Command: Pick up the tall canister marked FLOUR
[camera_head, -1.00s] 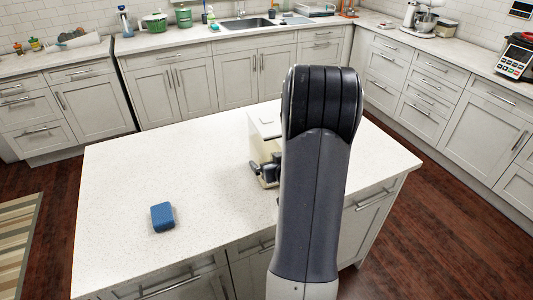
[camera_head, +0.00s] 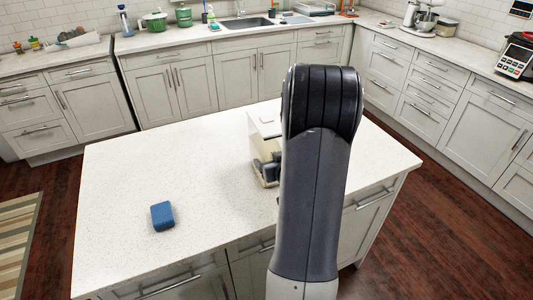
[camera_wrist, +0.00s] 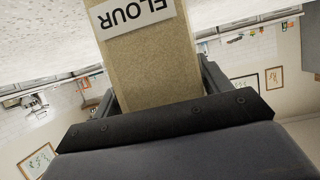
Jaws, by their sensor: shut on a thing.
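The FLOUR canister (camera_head: 258,148) is a tall beige box with a pale top. It is on the white island counter, partly hidden behind my arm in the head view. The wrist view shows its beige side (camera_wrist: 155,62) and white FLOUR label, upside down in the picture. My gripper (camera_head: 267,172) is low at the canister, largely hidden by my arm. In the wrist view its fingers (camera_wrist: 160,88) lie along both sides of the canister, shut on it. I cannot tell whether the canister's base is off the counter.
A blue block (camera_head: 162,216) lies on the left part of the island (camera_head: 130,175). The counter between it and the canister is clear. Cabinets and counters with a sink (camera_head: 246,23) line the back, and a scale (camera_head: 517,57) stands at the right.

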